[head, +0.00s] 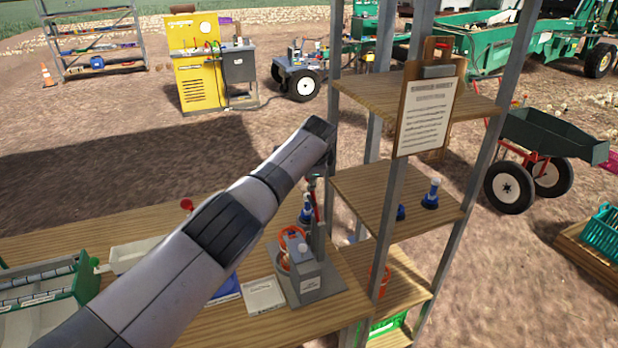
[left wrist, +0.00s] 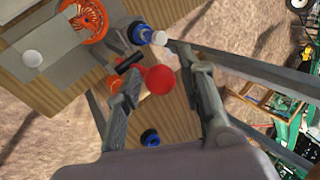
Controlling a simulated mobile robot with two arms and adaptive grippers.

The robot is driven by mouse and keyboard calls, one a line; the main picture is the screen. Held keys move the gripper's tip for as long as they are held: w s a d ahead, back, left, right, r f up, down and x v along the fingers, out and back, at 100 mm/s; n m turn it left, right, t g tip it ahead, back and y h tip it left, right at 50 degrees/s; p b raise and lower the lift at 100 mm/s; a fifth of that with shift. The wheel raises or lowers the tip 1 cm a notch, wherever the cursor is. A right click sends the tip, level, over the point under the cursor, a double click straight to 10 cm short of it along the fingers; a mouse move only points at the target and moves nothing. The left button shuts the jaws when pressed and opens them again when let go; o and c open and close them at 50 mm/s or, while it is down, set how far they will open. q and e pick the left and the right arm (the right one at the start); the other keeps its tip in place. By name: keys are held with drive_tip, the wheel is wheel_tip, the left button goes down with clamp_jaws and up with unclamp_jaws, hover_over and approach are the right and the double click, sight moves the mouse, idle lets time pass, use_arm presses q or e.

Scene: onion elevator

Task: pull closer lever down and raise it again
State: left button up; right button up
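Another red knob (head: 187,205) shows behind my arm. My right gripper is out of view.
A metal-post shelf rack (head: 395,200) with a clipboard (head: 425,115) stands close right of my arm. Blue bottles (head: 430,194) stand on its shelf. A white booklet (head: 264,296) lies beside the machine. A green sorter (head: 50,296) is at bottom left.

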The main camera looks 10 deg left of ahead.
use_arm(q)
drive_tip(key=shift+o, duration=1.2)
drive_tip(key=shift+w+f, duration=0.15)
drive_tip(key=shift+f, duration=0.1)
drive_tip(key=shift+r, duration=0.15)
drive_tip(key=shift+s+d+r, duration=0.2)
drive_tip(key=shift+s+r, duration=0.2)
drive_tip(key=shift+r, duration=0.15)
drive_tip(key=v, duration=1)
drive_tip(key=shift+s+r, duration=0.15)
drive_tip(key=shift+r, duration=0.1)
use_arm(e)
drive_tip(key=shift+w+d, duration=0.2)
